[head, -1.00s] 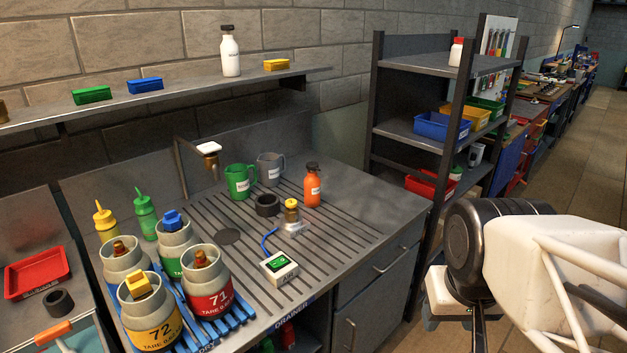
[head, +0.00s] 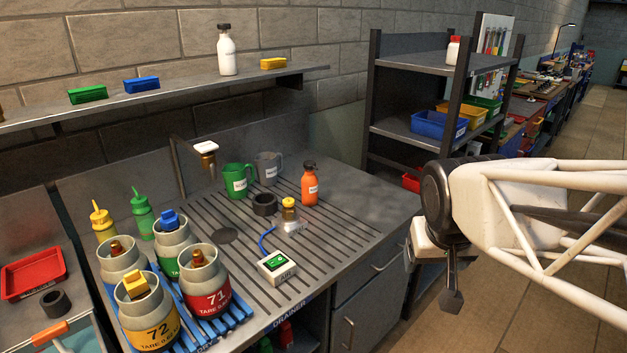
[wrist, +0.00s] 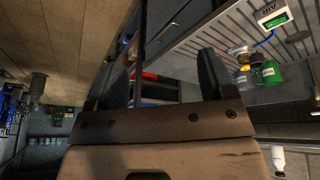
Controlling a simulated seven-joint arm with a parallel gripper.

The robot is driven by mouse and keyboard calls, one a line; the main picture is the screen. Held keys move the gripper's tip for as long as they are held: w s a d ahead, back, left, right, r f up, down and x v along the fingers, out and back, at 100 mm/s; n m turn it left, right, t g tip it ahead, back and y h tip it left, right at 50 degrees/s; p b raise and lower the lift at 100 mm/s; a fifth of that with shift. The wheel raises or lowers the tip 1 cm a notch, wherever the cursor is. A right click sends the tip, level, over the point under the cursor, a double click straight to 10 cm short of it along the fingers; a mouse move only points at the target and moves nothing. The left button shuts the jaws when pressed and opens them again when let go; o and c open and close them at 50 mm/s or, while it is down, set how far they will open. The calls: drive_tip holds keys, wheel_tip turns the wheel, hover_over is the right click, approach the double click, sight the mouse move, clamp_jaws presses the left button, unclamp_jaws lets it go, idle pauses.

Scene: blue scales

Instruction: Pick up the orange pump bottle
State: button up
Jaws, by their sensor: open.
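The orange pump bottle (head: 310,187) with a dark top and a white label stands upright on the drainer near its back right. I cannot make it out clearly in the wrist view. My gripper (wrist: 161,78) is open in the wrist view, its two dark fingers apart with nothing held between them. In the head view my arm is at the right, beyond the worktop's right edge and well apart from the bottle.
Beside the bottle are a green mug (head: 238,178), a grey mug (head: 269,167), a black ring (head: 264,204) and a small yellow-topped vessel (head: 290,213). Several labelled canisters stand front left. A shelf rack (head: 405,128) stands behind right. The drainer's front right is clear.

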drive_tip(key=w+a+n+t, duration=0.1)
drive_tip(key=w+a+t, duration=0.2)
drive_tip(key=w, duration=1.3)
drive_tip(key=w+a+n+t, duration=0.1)
drive_tip(key=w+a+t, duration=0.1)
drive_tip(key=w, duration=1.4)
drive_tip(key=n+t+y, duration=0.3)
drive_tip(key=n+y, duration=0.1)
drive_tip(key=y, duration=0.3)
approach(310, 163)
drive_tip(key=w+a, duration=0.1)
drive_tip(key=w, duration=0.2)
drive_tip(key=shift+s+a+f, duration=0.1)
drive_tip(key=shift+s+f, duration=0.1)
drive_tip(key=shift+f, duration=0.2)
drive_tip(key=shift+x, duration=1.25)
drive_tip(key=shift+w+a+f, duration=0.1)
drive_tip(key=shift+x, duration=2.45)
